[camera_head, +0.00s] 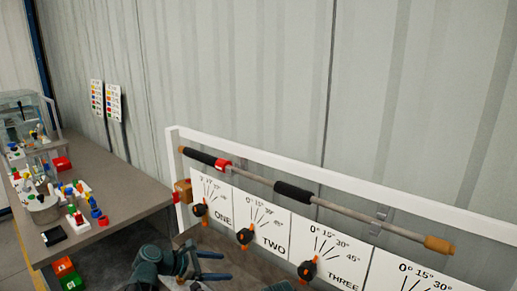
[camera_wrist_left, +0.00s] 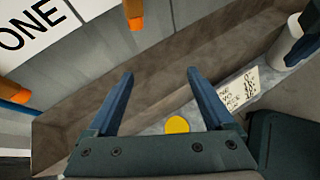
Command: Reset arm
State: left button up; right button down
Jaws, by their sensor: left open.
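My left gripper (camera_head: 226,266) is low in the middle of the head view, in front of the panel row marked ONE, TWO and THREE. Its two blue fingers are spread apart with nothing between them. In the left wrist view the open fingers (camera_wrist_left: 160,74) point up over a brown trough-like surface (camera_wrist_left: 75,130). A yellow round cap (camera_wrist_left: 177,125) shows low between the finger bases, and a white printed label (camera_wrist_left: 238,88) is right of the right finger. My right gripper does not show in either view.
A white frame (camera_head: 330,178) carries a horizontal rod (camera_head: 340,208) with black grips. Orange-and-black knobs, such as one under TWO (camera_head: 245,236), stick out from the panels. A grey table (camera_head: 120,185) with several coloured parts stands at left. The corrugated wall is behind.

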pick_arm(q)
jog(key=s+d+f+m+g+y+p, duration=0.1)
jog(key=s+d+f+m+g+y, duration=0.1)
jog(key=s+d+f+m+g, duration=0.3)
jog(key=s+d+f+m+y+p, duration=0.1)
jog(key=s+d+m+y, duration=0.2)
jog(key=s+m, duration=0.4)
jog(key=s+a+m+g+y+p, duration=0.1)
jog(key=s+m+y, duration=0.6)
jog(key=m, duration=0.7)
jog(key=shift+s+f+p, duration=0.2)
jog(key=shift+s+p, duration=0.25)
jog(key=shift+p, duration=0.05)
